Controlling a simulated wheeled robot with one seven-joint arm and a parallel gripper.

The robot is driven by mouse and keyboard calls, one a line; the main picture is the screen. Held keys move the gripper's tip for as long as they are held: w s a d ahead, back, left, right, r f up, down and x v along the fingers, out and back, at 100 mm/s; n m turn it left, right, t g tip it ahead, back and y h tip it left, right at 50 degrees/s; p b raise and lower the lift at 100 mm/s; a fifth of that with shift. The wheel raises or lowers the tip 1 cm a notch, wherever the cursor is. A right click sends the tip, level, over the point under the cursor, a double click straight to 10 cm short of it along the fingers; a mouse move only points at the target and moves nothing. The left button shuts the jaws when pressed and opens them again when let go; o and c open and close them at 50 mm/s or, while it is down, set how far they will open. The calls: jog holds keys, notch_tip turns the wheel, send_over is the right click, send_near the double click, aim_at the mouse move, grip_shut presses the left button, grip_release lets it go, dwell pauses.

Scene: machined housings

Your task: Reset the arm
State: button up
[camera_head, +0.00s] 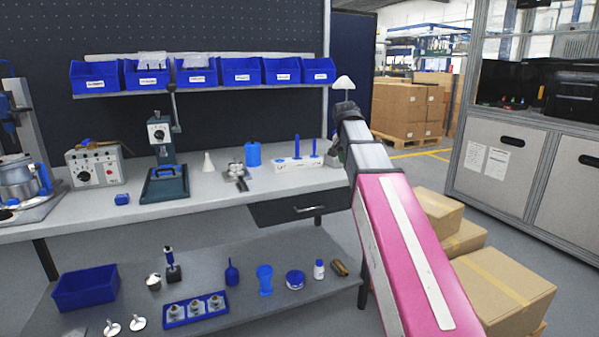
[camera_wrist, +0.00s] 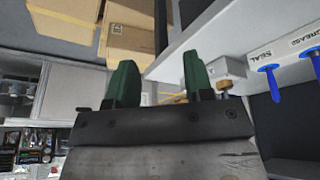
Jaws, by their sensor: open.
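My gripper (camera_wrist: 158,80) shows in the wrist view with its two green fingers apart and nothing between them. Behind the fingers in that view are the pale edge of the workbench, cardboard boxes and the floor. In the head view my pink and grey arm reaches up on the right, past the right end of the workbench (camera_head: 217,185). The fingers are hidden there behind the arm's far end.
A white holder (camera_head: 298,164) with blue-handled tools stands at the bench's right end, close to my arm. Cardboard boxes (camera_head: 505,285) lie right of my arm. Blue bins (camera_head: 241,76) line the shelf. A lower shelf (camera_head: 225,317) holds small parts.

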jog(key=s+f+n+g+y, duration=0.15)
jog(key=s+f, duration=0.25)
jog(key=f, duration=0.8)
jog(key=s+f+n+h, duration=0.15)
jog(key=s+f, duration=0.25)
jog(key=f, duration=0.8)
jog(key=s+f+n+g+y, duration=0.1)
jog(key=s+f, duration=0.6)
jog(key=f, duration=0.2)
jog(key=s+d+f+n+y, duration=0.1)
jog(key=s+f, duration=0.5)
jog(key=f, duration=0.3)
jog(key=shift+s+f+n+g, duration=0.15)
jog(key=shift+s+n+g, duration=0.15)
jog(key=shift+s+g, duration=0.05)
